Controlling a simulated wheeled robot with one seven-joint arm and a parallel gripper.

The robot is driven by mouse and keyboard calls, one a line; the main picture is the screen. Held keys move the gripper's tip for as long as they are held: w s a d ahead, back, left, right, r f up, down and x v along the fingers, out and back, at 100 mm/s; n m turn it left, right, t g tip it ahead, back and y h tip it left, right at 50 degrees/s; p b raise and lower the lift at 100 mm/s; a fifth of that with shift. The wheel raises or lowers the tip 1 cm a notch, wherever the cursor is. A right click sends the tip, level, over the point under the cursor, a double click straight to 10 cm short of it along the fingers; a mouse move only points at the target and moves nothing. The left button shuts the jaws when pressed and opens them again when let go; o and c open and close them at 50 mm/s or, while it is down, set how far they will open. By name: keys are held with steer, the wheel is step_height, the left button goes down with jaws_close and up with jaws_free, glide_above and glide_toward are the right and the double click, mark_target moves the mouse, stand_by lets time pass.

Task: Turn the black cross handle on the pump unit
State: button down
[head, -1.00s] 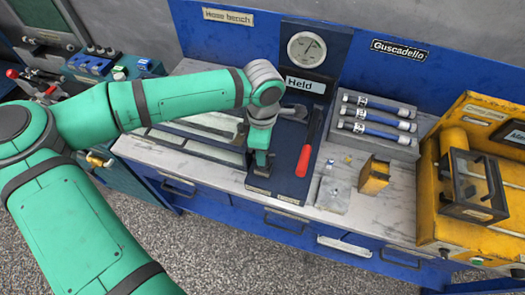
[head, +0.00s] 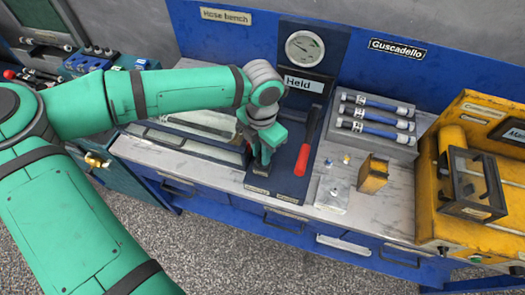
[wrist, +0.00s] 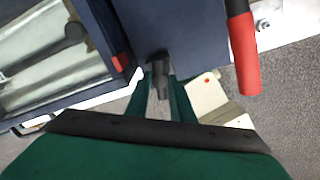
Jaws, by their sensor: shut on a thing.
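The pump unit (head: 290,182) is a dark blue plate on the bench, with a round gauge (head: 304,47) and a "Held" label on its upright back. My gripper (head: 262,163) is low over the plate's left part, left of a red-handled lever (head: 306,150). In the wrist view the black cross handle (wrist: 160,68) shows as a dark piece between my green fingers (wrist: 163,90), which are shut on it. Its arms are mostly hidden by the fingers, so its exact angle cannot be told.
The red lever (wrist: 243,50) is close beside my gripper. A long glass-topped tray (head: 190,140) lies to the left. Several hoses (head: 375,125) sit in a grey rack on the right, with a yellow block (head: 373,175) and a yellow machine (head: 430,195) beyond.

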steer(key=shift+n, duration=1.2)
steer(key=shift+s+d, duration=0.1)
steer(key=c, duration=1.5)
jaws_free()
steer(key=shift+c, duration=0.2)
steer(key=shift+d, duration=0.15)
steer(key=shift+a+r, duration=0.2)
steer(key=shift+r, duration=0.25)
step_height(320, 180, up, 10)
steer(key=shift+d, duration=0.25)
